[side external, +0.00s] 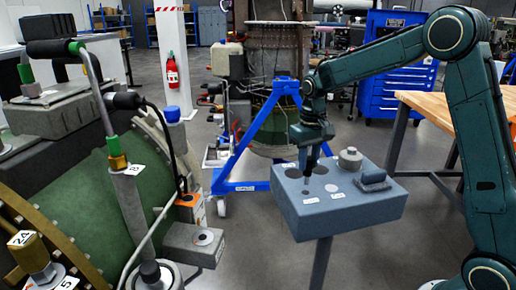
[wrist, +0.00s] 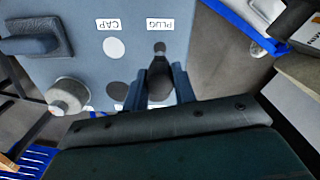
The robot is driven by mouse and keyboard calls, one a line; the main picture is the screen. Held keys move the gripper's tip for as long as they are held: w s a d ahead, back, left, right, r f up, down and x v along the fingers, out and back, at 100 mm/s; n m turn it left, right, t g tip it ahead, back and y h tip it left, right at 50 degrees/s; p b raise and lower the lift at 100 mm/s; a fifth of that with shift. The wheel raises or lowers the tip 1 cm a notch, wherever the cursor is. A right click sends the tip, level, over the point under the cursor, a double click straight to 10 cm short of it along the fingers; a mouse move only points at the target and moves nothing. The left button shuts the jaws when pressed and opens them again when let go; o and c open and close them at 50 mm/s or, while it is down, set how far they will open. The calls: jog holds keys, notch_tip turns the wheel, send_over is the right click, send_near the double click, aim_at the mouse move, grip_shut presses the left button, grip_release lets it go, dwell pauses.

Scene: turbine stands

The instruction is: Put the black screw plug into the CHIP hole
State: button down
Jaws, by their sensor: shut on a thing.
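My gripper (side external: 308,172) points down, low over the blue-grey stand top (side external: 365,209). A larger dark round hole (wrist: 117,92) lies beside the fingers. The label near it is mostly hidden, and I cannot read CHIP anywhere.
A pale disc (side external: 331,187) lies by the CAP label (wrist: 112,24). A grey round knob (side external: 350,158) and a dark block-shaped handle (side external: 373,180) stand on the top's far and right parts. A green turbine (side external: 80,190) is at left, a blue frame (side external: 260,140) behind.

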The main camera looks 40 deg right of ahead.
jog(key=shift+w+a+r, duration=0.15)
jog(key=shift+w+a, duration=0.15)
jog(key=shift+a, duration=0.3)
jog(key=a+r+n, duration=0.2)
jog(key=a, duration=0.9)
jog(key=a+r+n, duration=0.2)
jog(key=a+r, duration=0.1)
jog(key=a, duration=0.7)
jog(key=a+r+n, duration=0.1)
jog(key=a+r, duration=0.1)
jog(key=a, duration=0.9)
jog(key=shift+w+a+r+n, duration=0.25)
jog(key=shift+a+r+n, duration=0.05)
jog(key=shift+r+n, duration=0.1)
jog(key=shift+f, duration=0.2)
jog(key=shift+f, duration=2.25)
jog(key=shift+d+f, duration=0.1)
jog(key=shift+f, duration=2.2)
